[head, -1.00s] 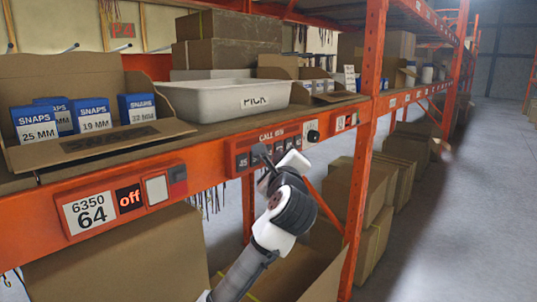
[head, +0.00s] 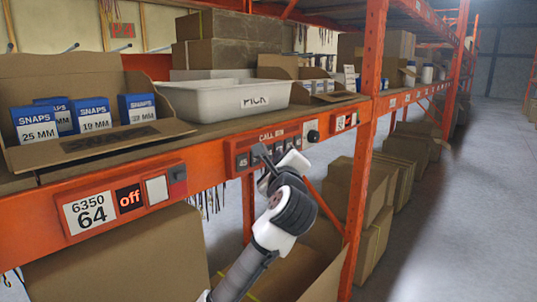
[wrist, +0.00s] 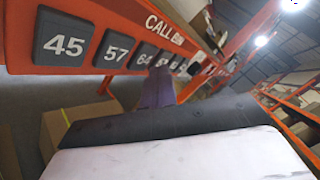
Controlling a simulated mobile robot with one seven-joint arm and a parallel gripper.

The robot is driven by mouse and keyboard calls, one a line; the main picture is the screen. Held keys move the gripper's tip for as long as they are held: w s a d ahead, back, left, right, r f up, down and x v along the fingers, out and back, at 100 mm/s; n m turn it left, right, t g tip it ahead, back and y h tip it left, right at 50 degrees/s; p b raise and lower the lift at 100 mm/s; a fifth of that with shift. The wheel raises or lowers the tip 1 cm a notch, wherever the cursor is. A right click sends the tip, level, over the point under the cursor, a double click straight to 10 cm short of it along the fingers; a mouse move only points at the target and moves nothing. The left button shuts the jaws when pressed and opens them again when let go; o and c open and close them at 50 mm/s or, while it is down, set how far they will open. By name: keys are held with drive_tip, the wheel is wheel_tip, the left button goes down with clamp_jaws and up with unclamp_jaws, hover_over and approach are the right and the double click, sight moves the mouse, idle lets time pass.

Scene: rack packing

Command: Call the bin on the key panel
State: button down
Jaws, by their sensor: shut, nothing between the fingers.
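The key panel (head: 238,143), headed CALL BIN, is on the orange shelf beam in the head view. Its dark square keys run in a row; the key marked 45 (head: 242,160) is at the left end. In the wrist view the keys 45 (wrist: 63,46), 57 (wrist: 116,49) and 64 (wrist: 145,57) are readable; those further along are small or covered. My gripper (head: 260,152) is shut and empty, its tip right at the panel's front. It hides one or more keys. I cannot tell whether it touches a key.
A grey PICK tray (head: 215,97) and an open carton of blue SNAPS boxes (head: 95,113) stand on the shelf above. An orange upright (head: 366,150) stands right of the panel.

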drive_tip(key=shift+a, duration=0.1)
drive_tip(key=shift+w+a, duration=0.25)
drive_tip(key=shift+a, duration=0.05)
drive_tip(key=shift+w+a, duration=0.25)
drive_tip(key=shift+a, duration=0.1)
idle(1.0)
drive_tip(key=shift+d, duration=0.15)
drive_tip(key=shift+s+d, duration=0.5)
drive_tip(key=shift+d, duration=0.05)
drive_tip(key=shift+s+d, duration=0.75)
drive_tip(key=shift+d, duration=0.3)
drive_tip(key=shift+s+d, duration=0.7)
drive_tip(key=shift+d, duration=0.3)
